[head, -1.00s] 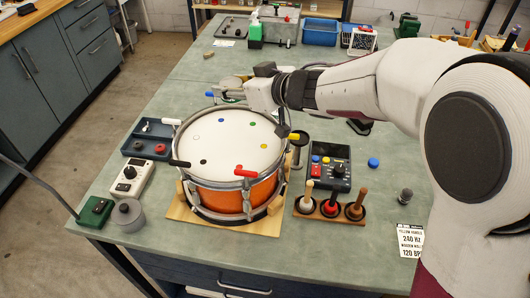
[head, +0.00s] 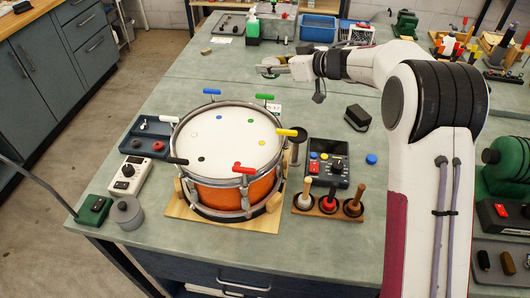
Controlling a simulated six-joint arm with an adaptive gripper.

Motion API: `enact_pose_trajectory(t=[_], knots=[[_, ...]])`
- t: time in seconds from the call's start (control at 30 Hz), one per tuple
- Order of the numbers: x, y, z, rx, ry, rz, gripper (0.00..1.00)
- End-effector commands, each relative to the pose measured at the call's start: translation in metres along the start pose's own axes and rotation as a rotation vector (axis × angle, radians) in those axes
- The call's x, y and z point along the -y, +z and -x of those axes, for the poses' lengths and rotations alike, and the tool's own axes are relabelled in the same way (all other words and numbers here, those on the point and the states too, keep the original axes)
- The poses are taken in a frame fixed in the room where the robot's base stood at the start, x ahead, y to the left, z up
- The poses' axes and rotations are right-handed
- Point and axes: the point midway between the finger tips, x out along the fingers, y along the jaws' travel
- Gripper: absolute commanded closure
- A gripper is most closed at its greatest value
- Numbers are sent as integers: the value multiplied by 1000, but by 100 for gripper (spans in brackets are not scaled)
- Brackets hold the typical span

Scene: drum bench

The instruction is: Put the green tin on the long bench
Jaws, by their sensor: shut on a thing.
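My gripper (head: 271,68) is at the far side of the drum, above the rear part of the grey-green bench top (head: 325,235). Its fingers point left and are closed on a small, flat, round thing at their tips, which I take to be the green tin (head: 267,73). It is small and partly covered by the fingers, and its colour is hard to make out. I cannot tell whether it touches the bench top or hangs just above it.
The orange drum (head: 236,192) with coloured clamps stands in front. Bench around the gripper is mostly clear.

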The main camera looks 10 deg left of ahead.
Motion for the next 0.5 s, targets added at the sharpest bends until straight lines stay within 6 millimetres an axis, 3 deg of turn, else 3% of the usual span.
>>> enact_pose_trajectory(t=[0.5], knots=[[-92, 63, 3, 0, -7, 2, 87]])
